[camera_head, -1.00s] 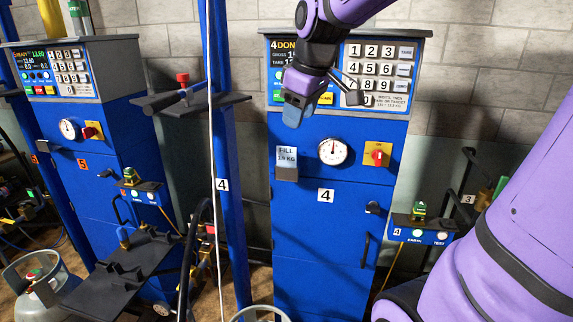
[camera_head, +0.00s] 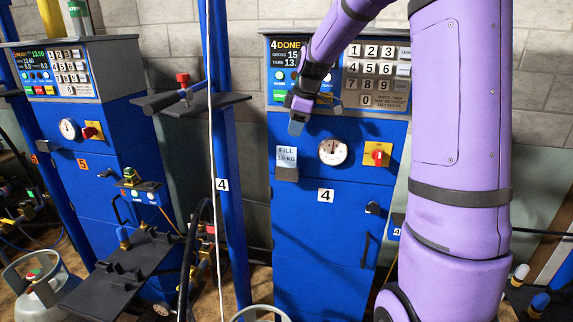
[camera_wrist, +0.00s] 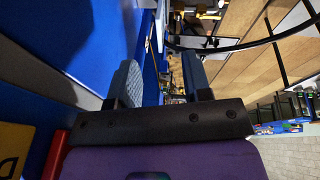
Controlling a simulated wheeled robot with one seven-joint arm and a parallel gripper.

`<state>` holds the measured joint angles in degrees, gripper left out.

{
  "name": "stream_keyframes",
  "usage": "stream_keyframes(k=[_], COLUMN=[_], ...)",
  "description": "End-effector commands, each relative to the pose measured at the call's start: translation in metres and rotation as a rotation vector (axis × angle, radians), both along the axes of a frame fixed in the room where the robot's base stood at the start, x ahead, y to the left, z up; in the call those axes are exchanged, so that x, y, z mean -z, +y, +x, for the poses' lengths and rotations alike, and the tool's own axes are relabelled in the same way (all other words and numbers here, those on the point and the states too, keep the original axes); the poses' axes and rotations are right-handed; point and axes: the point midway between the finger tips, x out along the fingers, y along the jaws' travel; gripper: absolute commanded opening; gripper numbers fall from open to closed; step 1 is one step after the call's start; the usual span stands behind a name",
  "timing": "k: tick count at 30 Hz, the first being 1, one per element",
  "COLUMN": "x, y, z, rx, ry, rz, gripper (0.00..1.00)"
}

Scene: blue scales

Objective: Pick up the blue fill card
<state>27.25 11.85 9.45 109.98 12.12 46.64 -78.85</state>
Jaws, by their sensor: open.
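The fill card (camera_head: 286,155) is pale, printed "FILL" and "18 KG". It stands upright in a small grey holder (camera_head: 287,174) on the front of the blue number 4 cabinet (camera_head: 320,240). My gripper (camera_head: 296,127) hangs just above the card and slightly to its right, fingers pointing down. In the wrist view the two fingers (camera_wrist: 160,75) are apart with nothing held between them. The card cannot be made out in the wrist view. The gap between fingers and card in depth cannot be told.
A round gauge (camera_head: 332,152) and a yellow plate with a red knob (camera_head: 377,154) sit right of the card. The keypad panel (camera_head: 376,75) is above. A blue post (camera_head: 222,180) with a black shelf stands to the left. My arm covers the right side.

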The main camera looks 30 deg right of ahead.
Motion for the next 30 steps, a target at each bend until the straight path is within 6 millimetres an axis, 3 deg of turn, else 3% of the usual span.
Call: stream_keyframes(k=[6, 14, 21, 30], x=[0.032, 0.048, 0.079, 0.089], y=[0.005, 0.008, 0.014, 0.014], z=[0.008, 0.014, 0.024, 0.027], rx=[0.0, -0.001, 0.0, 0.0], ry=[0.002, 0.001, 0.002, 0.0], rz=[0.001, 0.001, 0.0, 0.0], gripper=[0.45, 0.45, 0.45, 0.45])
